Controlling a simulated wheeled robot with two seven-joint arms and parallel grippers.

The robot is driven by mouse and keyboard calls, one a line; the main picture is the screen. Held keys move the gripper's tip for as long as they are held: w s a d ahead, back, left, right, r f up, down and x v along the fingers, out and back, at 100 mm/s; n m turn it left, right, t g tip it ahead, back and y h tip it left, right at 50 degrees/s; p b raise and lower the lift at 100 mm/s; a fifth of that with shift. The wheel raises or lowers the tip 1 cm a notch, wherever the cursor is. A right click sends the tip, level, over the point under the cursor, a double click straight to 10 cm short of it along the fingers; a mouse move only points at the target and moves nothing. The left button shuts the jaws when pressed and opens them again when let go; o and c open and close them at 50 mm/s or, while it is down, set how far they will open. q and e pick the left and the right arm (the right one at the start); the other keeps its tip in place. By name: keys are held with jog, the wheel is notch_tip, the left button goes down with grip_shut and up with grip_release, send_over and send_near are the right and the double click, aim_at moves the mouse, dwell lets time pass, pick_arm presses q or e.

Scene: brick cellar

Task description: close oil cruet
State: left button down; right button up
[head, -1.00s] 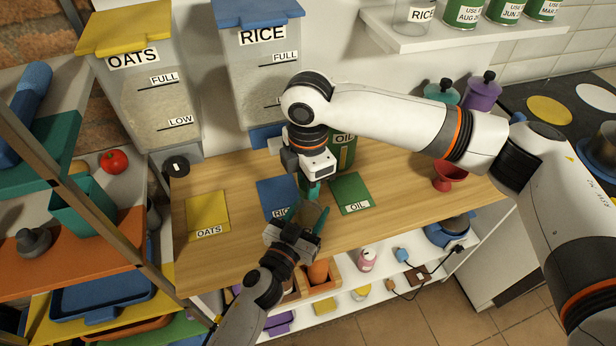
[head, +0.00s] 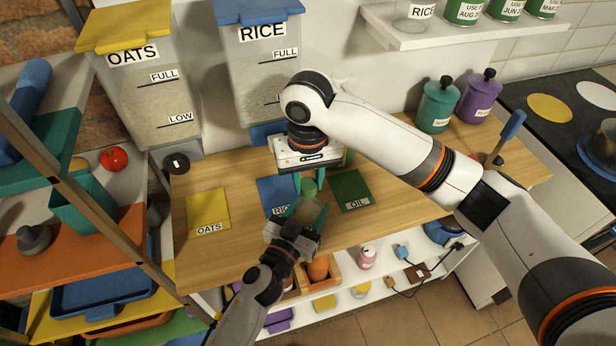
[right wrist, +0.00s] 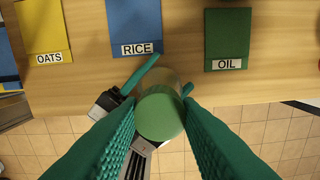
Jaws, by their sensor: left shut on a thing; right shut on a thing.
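The oil cruet (head: 309,211) is a clear glass vessel, partly hidden by the fingers around it. My left gripper (head: 306,214) is shut on its body, above the table's front part. A round green lid (head: 309,187) is at the cruet's top; it also shows in the right wrist view (right wrist: 160,118), with clear glass (right wrist: 160,86) behind it. My right gripper (head: 310,181) points down from above, its teal fingers on both sides of the lid and shut on it. I cannot tell whether the lid is fully seated.
Yellow OATS (head: 208,208), blue RICE (head: 275,190) and green OIL (head: 350,188) mats lie on the wooden table (head: 235,245). OATS (head: 150,95) and RICE (head: 262,80) bins stand behind. Teal (head: 436,105) and purple (head: 478,98) jars stand at the back right.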

jog(key=m, duration=0.5)
jog(key=shift+m, duration=0.3)
jog(key=m, duration=0.2)
jog(key=shift+m, duration=0.3)
pick_arm(q)
jog(key=shift+s, duration=0.1)
pick_arm(e)
jog(key=m, duration=0.3)
jog(key=shift+w+d+m, duration=0.1)
jog(key=shift+m, duration=0.9)
jog(key=o, duration=0.9)
